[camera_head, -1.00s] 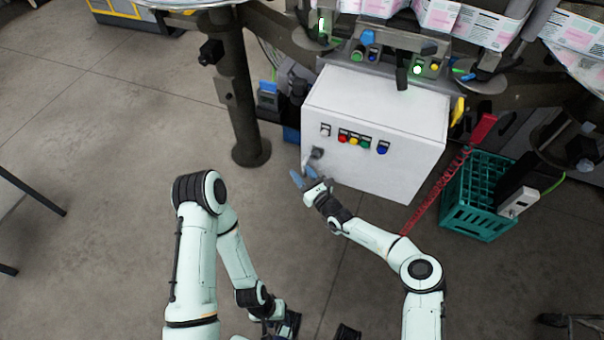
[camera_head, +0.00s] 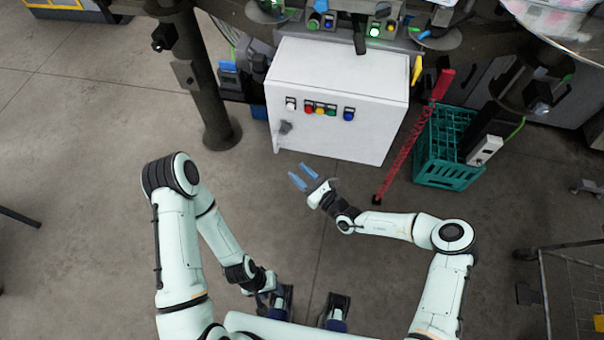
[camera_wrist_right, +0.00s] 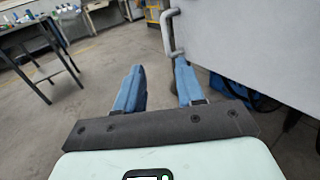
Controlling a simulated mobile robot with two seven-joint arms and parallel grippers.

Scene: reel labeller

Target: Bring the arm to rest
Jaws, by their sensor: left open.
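My right gripper (camera_head: 304,178) has two blue fingers, spread apart with nothing between them. It hangs over the floor in front of the white cabinet, apart from it. In the right wrist view the gripper (camera_wrist_right: 158,78) also shows its fingers apart and empty. My right arm (camera_head: 385,225) is bent at the elbow and reaches left. My left gripper (camera_head: 268,284) is low in the head view, close to my body, and is open; its fingers are small and dark there. My left arm (camera_head: 180,240) is folded, with its forearm pointing down.
The white cabinet (camera_head: 335,75) has coloured buttons and a grey handle (camera_head: 286,127), also seen in the right wrist view (camera_wrist_right: 172,35). A teal crate (camera_head: 445,170) and red bar (camera_head: 415,130) stand right of it. A dark post (camera_head: 205,85) stands left. Floor between is clear.

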